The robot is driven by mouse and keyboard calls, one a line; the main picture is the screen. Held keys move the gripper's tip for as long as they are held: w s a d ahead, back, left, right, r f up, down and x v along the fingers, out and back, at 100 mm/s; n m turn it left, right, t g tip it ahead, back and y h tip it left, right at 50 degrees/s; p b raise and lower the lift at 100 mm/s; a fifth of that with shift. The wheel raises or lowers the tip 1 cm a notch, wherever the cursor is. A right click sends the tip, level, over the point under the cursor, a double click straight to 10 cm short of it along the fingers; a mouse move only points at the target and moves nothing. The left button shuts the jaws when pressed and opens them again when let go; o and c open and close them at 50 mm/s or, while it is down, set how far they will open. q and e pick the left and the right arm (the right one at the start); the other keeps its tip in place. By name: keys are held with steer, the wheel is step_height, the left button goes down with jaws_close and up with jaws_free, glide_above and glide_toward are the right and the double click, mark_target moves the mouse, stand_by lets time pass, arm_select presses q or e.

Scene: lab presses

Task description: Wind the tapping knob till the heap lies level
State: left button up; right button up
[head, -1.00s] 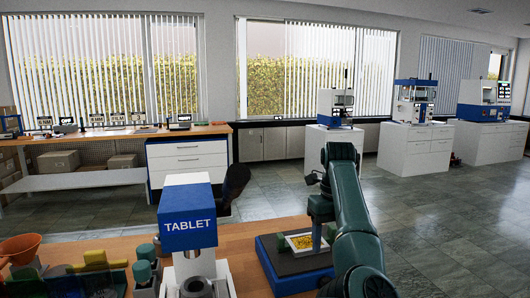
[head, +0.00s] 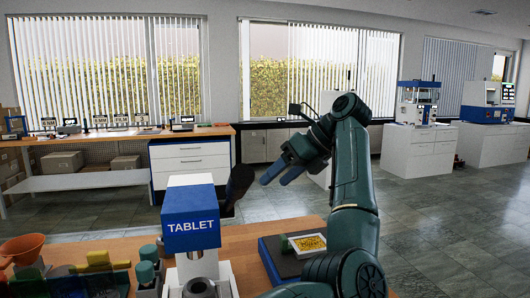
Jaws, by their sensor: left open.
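A heap of yellow granules (head: 310,243) lies in a pale square frame on a dark, blue-edged base (head: 270,262) on the wooden bench. From this distance I cannot tell how level the heap is. A small green part (head: 284,243) sits at the frame's left edge. I cannot make out the tapping knob; my arm covers the right side of the base. My left gripper (head: 277,178) is raised above and behind the base, with its blue fingers apart and empty. It touches nothing I can see. My right gripper is not in view.
A blue and white press marked TABLET (head: 191,225) stands on the bench left of the base. Further left are an orange funnel (head: 22,246) and yellow and green parts (head: 98,262). Wooden bench top (head: 240,236) is bare between press and base. More machines stand at the back.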

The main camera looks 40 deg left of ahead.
arm_select(q)
steer(key=s+r+n+g+y, duration=0.2)
steer(key=s+r, duration=0.1)
steer(key=r, duration=0.2)
steer(key=shift+a+r+n, duration=0.3)
steer(key=shift+a, duration=0.1)
steer(key=shift+s, duration=0.1)
